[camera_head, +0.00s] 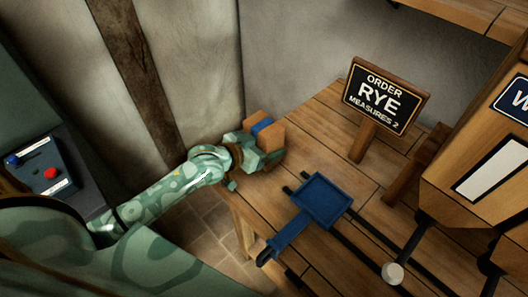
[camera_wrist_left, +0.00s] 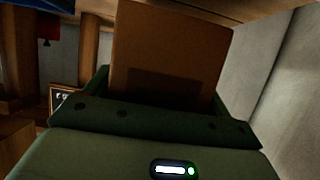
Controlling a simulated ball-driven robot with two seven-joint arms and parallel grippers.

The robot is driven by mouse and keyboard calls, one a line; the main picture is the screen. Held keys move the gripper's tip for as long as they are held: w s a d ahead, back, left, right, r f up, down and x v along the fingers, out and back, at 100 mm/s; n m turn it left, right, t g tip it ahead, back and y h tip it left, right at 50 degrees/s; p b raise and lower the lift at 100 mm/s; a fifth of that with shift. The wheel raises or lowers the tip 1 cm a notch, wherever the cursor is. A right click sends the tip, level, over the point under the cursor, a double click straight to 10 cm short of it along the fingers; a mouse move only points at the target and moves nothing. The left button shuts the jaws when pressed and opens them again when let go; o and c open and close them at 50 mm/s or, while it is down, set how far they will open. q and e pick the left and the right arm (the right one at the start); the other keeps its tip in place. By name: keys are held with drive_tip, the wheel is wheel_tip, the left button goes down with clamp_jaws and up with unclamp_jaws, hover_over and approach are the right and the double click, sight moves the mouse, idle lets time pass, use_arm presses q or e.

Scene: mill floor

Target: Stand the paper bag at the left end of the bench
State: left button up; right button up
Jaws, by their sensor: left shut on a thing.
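The brown paper bag (camera_head: 271,138), with a blue patch on it, is at the left end of the wooden bench (camera_head: 318,118). My left gripper (camera_head: 258,152) is shut on it, with the green fingers around its lower part. In the left wrist view the bag (camera_wrist_left: 170,45) fills the space between the fingers and looks roughly upright. The bag's base is hidden, so I cannot tell whether it touches the bench. My right gripper is not in view.
A sign (camera_head: 385,97) reading "ORDER RYE MEASURES 2" stands on the bench. A blue tray-like scoop (camera_head: 322,200) lies on dark rails nearer me. A wooden machine (camera_head: 485,165) stands at the right. A wall (camera_head: 200,60) is close behind the bag.

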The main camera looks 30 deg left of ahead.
use_arm(q)
wheel_tip(320, 180, down, 4)
drive_tip(key=shift+w+r+b, duration=0.1)
drive_tip(key=shift+r+b, duration=0.15)
drive_tip(key=shift+b, duration=0.45)
drive_tip(key=shift+r, duration=0.15)
drive_tip(key=o, duration=1.2)
drive_tip(key=shift+c, duration=0.2)
drive_tip(key=p+v, duration=0.3)
drive_tip(key=v, duration=0.9)
